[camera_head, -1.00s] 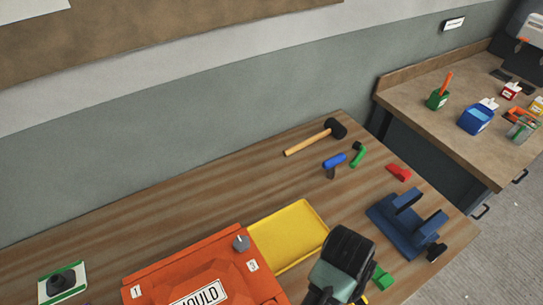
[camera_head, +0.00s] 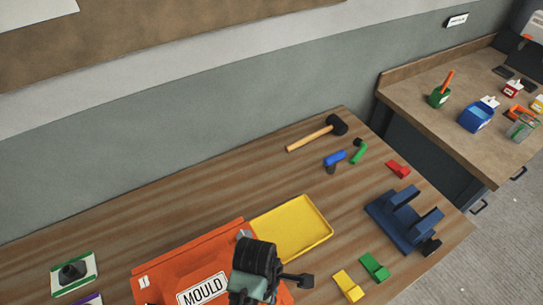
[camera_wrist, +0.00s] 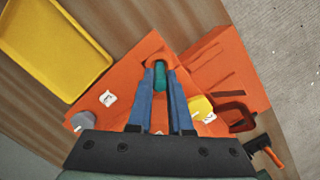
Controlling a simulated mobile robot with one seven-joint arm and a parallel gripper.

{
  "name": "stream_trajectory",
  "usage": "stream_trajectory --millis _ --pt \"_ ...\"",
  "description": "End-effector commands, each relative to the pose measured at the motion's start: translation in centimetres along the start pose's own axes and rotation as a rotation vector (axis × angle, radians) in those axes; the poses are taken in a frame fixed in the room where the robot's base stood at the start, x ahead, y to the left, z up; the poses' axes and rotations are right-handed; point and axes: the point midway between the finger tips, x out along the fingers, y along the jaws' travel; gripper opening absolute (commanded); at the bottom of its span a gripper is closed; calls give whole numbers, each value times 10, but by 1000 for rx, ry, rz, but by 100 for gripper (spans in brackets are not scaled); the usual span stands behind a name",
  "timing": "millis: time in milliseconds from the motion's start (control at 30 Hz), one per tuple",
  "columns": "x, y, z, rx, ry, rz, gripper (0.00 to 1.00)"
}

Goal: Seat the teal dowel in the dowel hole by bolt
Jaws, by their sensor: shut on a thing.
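The teal dowel (camera_wrist: 160,76) is held between the blue fingers of my gripper (camera_wrist: 160,72) in the wrist view, with its length partly hidden by them. The fingers are over a corner of the orange mould (camera_wrist: 128,90), close to a rounded orange edge. I cannot tell whether the dowel's far end is above a hole, touching or inside one. A grey bolt-like knob (camera_wrist: 85,121) and a small white label (camera_wrist: 108,98) are on the mould to the left. In the head view my wrist covers the right part of the mould (camera_head: 165,272), hiding the dowel and fingers.
A yellow tray (camera_head: 325,240) lies just behind the mould. A yellow block (camera_head: 348,286), a green block (camera_head: 374,267) and a blue stand (camera_head: 390,222) are to the right. A mallet (camera_head: 315,137) lies at the back.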

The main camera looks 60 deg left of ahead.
Motion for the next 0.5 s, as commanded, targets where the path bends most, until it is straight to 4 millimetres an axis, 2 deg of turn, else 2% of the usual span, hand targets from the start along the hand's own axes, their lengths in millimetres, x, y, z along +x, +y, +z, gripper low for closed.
stream_trajectory --millis 233,500 --pt "33 -1 -4 0 0 -3 0" --pt "39 0 -5 1 0 0 0"
